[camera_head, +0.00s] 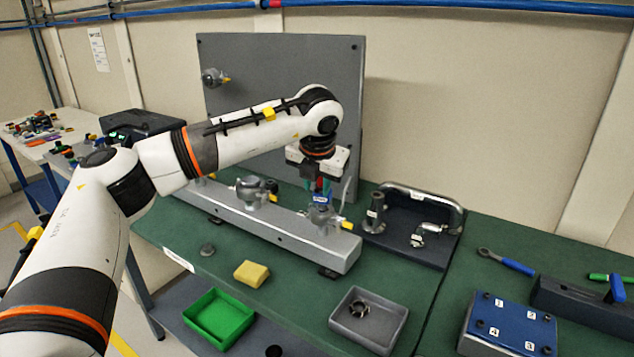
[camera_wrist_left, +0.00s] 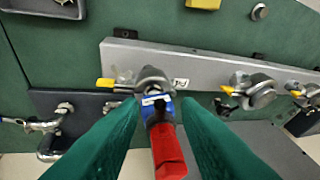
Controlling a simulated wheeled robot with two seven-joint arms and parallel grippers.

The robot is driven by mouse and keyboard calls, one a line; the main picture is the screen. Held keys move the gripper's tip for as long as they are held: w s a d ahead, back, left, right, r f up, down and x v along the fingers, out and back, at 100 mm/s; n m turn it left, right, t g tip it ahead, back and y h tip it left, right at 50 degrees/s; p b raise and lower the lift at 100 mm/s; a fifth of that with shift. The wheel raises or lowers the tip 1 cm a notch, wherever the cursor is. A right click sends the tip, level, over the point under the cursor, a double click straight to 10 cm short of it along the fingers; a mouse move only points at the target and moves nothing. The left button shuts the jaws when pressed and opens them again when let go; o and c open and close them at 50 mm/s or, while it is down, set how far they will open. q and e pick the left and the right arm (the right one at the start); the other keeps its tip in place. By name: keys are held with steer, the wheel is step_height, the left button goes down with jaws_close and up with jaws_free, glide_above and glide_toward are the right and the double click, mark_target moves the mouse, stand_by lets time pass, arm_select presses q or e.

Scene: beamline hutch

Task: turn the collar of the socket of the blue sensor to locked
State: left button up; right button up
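The blue sensor (camera_head: 321,199) stands in the right-hand socket (camera_head: 325,217) on the long grey rail. In the left wrist view the sensor shows a blue band (camera_wrist_left: 157,103) with a white label and a red end (camera_wrist_left: 167,152) towards the camera. The socket's collar (camera_wrist_left: 152,77) has a yellow tab (camera_wrist_left: 106,83) that points left in that view; in the head view the tab (camera_head: 347,225) points right. My left gripper (camera_wrist_left: 159,105) is above the socket, its dark green fingers on both sides of the sensor with gaps visible. My right gripper is out of view.
The grey rail (camera_head: 285,232) carries other sockets, including one (camera_head: 250,190) with a yellow tab. A grey panel (camera_head: 270,75) rises behind. A dark fixture (camera_head: 405,246) with a handle is close on the right. In front are a yellow block (camera_head: 251,273), green tray (camera_head: 194,310) and grey tray (camera_head: 395,311).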

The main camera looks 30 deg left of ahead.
arm_select(q)
steer(key=shift+w+a+f, duration=0.1)
steer(key=shift+w+f, duration=0.1)
steer(key=shift+f, duration=0.3)
jaws_close()
